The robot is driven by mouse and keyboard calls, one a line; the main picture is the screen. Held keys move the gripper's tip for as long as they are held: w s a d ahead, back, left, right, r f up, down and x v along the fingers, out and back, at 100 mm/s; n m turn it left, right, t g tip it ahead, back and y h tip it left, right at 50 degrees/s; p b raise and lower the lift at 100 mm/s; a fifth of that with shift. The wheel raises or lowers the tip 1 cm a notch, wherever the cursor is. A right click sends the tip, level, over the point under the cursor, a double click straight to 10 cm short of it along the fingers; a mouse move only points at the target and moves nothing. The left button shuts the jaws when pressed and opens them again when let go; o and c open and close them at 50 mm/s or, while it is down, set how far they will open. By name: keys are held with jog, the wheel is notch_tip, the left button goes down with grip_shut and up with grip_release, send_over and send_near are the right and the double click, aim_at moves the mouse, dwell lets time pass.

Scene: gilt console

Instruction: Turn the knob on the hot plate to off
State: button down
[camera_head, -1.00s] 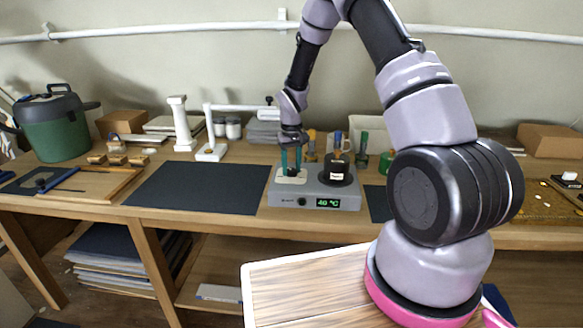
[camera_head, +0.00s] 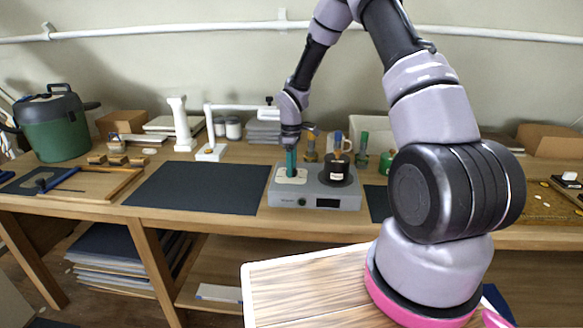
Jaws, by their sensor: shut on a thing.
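The grey hot plate (camera_head: 345,203) stands on the table, right of the dark mat. Its front display (camera_head: 327,203) is dark, and a small round dark part (camera_head: 302,202) sits left of the display. A pale panel (camera_head: 301,179) lies on the left of its top. My gripper (camera_head: 291,173) points straight down onto this panel, its teal fingers lined up one before the other. It is shut on the knob, which the fingers hide. A black pot with a white label (camera_head: 337,174) stands on the right of the top.
A white stand (camera_head: 211,152) is left of my arm. A mug (camera_head: 341,142) and several small bottles stand behind the hot plate. The dark mat (camera_head: 195,188) on the left is clear. A green pot (camera_head: 54,128) stands at the far left.

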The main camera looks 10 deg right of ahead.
jog(key=shift+n, duration=0.9)
jog(key=shift+c, duration=1.8)
grip_release()
notch_tip(320, 180, up, 11)
